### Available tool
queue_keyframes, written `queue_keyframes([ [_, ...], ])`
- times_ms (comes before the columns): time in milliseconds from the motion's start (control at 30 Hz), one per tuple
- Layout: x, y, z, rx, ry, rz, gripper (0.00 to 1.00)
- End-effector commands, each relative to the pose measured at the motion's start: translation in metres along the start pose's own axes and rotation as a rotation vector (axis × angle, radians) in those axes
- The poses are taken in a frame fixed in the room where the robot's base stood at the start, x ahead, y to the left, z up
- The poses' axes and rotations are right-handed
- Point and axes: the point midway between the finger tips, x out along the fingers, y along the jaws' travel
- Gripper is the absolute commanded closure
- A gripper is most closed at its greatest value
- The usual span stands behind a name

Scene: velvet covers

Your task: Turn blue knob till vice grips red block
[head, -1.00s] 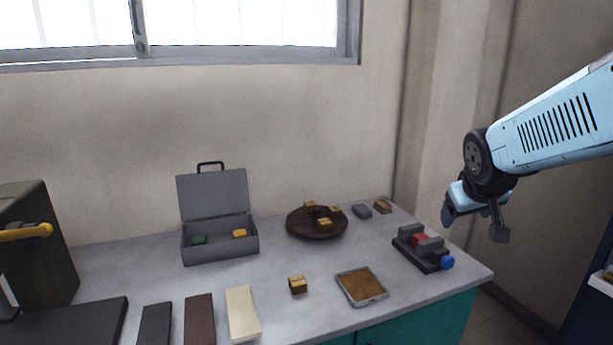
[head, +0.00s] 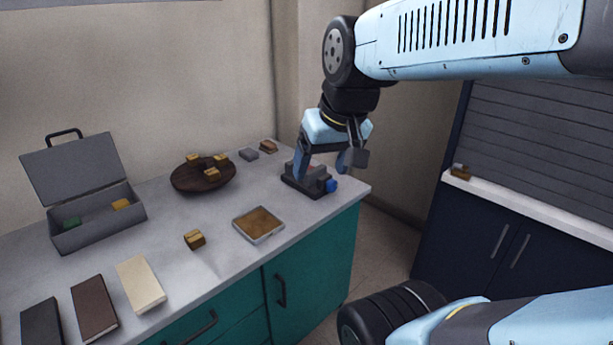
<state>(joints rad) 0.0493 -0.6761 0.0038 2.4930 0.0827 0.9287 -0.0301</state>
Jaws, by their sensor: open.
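The vice (head: 318,190) is a dark grey block on a base near the right end of the counter. Its blue knob (head: 331,186) is on the right side of the vice, facing the counter's edge. The red block (head: 311,169) sits between the vice jaws and is mostly hidden by my gripper. My gripper (head: 326,170) is open and empty, pointing down in front of or above the vice. Its fingers appear to either side of the vice; I cannot tell whether they touch it.
On the grey counter (head: 220,262) are a square tray (head: 240,234), a small yellow-brown block (head: 194,239), a round dark wooden dish (head: 184,188) with several blocks, an open grey toolbox (head: 75,236) and flat slabs (head: 141,284). A dark cabinet (head: 500,230) stands at the right.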

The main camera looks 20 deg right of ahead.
Motion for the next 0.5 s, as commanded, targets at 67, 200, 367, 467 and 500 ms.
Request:
queue_keyframes([
  [67, 0.015, 0.000, -0.003, 0.051, -0.068, -0.030, 0.24],
  [200, 0.040, -0.003, -0.007, 0.150, -0.181, -0.103, 0.24],
  [367, 0.066, -0.004, -0.013, 0.270, -0.293, -0.196, 0.24],
  [467, 0.081, -0.004, -0.019, 0.350, -0.354, -0.261, 0.24],
  [500, 0.087, -0.004, -0.021, 0.383, -0.376, -0.288, 0.24],
])
